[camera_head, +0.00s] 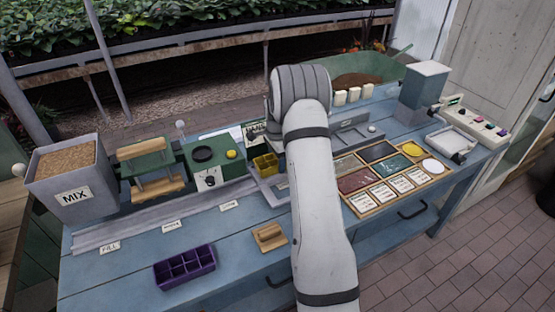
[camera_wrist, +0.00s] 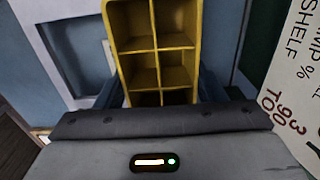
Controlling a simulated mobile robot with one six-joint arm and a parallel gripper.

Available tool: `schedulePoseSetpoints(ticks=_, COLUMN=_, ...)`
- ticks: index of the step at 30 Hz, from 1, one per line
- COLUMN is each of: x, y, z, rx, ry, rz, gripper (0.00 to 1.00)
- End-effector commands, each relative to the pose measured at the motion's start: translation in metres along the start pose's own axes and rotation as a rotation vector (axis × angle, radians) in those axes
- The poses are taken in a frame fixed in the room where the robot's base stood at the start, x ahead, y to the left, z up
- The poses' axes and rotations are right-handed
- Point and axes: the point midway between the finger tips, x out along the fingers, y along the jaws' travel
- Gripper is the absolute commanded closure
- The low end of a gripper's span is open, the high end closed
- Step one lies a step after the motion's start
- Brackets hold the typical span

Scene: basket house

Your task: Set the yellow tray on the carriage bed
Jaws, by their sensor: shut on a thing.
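The yellow tray (camera_head: 266,165) is a small box split into several square cells. In the wrist view the yellow tray (camera_wrist: 157,48) sits between the dark fingers of my gripper (camera_wrist: 157,92), which is shut on it. Its cells look empty. In the head view my arm hides the gripper. A pale grey flat piece (camera_head: 274,194), which looks like the carriage bed, lies at the end of the grey rail, just below the tray in the picture. I cannot tell whether the tray touches it. A pale grey frame (camera_wrist: 68,52) also shows left of the tray in the wrist view.
A green machine (camera_head: 212,168) with a yellow knob stands left of the tray. A purple tray (camera_head: 185,268) and a wooden block (camera_head: 269,237) lie near the front edge. A MIX bin (camera_head: 70,178) is far left. A wooden sample board (camera_head: 398,178) is right of my arm.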

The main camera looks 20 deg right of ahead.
Motion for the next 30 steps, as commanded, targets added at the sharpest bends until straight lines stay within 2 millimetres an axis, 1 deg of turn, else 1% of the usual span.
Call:
schedulePoseSetpoints(ticks=5, x=0.0034, y=-0.0001, z=0.0003, rx=0.000, ry=0.000, rz=0.000, gripper=0.59)
schedulePoseSetpoints(ticks=11, x=0.0027, y=-0.0001, z=0.0004, rx=-0.001, ry=0.000, rz=0.000, gripper=0.59)
schedulePoseSetpoints(ticks=12, x=0.0026, y=-0.0002, z=0.0004, rx=-0.001, ry=0.000, rz=0.000, gripper=0.35)
schedulePoseSetpoints(ticks=21, x=0.0026, y=-0.0003, z=0.0007, rx=-0.001, ry=0.000, rz=0.000, gripper=0.11)
schedulePoseSetpoints(ticks=26, x=0.0027, y=-0.0003, z=0.0008, rx=-0.001, ry=0.000, rz=0.000, gripper=0.11)
schedulePoseSetpoints(ticks=30, x=0.0027, y=-0.0002, z=0.0008, rx=-0.001, ry=0.000, rz=0.000, gripper=0.00)
